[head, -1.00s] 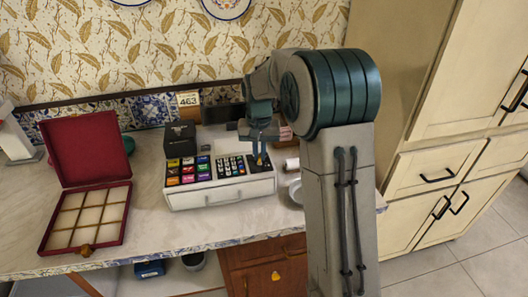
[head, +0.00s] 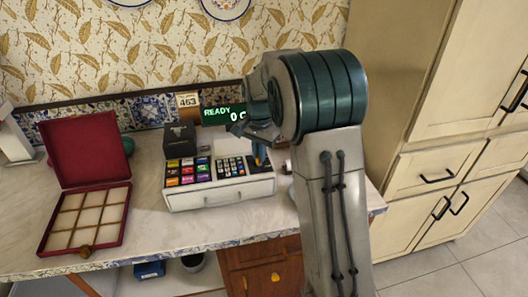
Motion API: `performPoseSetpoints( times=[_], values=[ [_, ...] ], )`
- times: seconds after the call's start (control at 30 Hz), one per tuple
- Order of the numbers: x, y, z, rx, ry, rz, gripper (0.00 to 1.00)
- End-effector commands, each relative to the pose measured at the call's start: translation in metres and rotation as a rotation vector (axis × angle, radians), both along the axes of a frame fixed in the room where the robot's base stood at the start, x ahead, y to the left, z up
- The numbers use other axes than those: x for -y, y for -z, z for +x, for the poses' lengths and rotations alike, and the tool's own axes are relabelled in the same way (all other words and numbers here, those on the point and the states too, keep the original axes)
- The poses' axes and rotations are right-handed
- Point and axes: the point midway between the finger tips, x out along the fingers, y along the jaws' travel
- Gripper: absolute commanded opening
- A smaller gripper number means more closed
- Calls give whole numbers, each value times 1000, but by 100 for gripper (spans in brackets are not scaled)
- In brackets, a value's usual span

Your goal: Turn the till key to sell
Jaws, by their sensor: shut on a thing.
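A white till (head: 225,192) with coloured keys and a dark number pad stands on the marble counter. Its display (head: 222,114) is lit green and reads "READY" with a "0" partly cut off by my arm. My gripper (head: 262,160) is at the till's right end, pointing down and shut on the till key there. The key itself is too small and too covered by the fingers to make out its angle.
An open red box (head: 127,213) with pale compartments sits on the counter at the left. A black printer (head: 180,138) stands at the till's back left. Cream cupboards (head: 435,165) stand at the right. The counter between box and till is clear.

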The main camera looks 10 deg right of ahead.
Motion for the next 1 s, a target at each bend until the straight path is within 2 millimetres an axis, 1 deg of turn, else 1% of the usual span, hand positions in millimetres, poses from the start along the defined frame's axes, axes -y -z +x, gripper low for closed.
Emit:
performPoseSetpoints(
  times=[0.33, 0.4, 0.43, 0.67, 0.77, 0.87, 0.97, 1.0],
  values=[
    [1, -2, 1, 6, 3, -1, 0],
    [1, -2, 1, 6, 3, -1, 24],
    [1, -2, 1, 6, 3, -1, 29],
    [0, -1, 1, 3, 2, 0, 29],
    [0, -3, 1, 3, 1, 0, 29],
    [0, -13, 1, 6, 1, 0, 29],
    [0, -31, 1, 7, 2, 0, 29],
    [0, -40, 1, 8, 2, 0, 29]
  ],
)
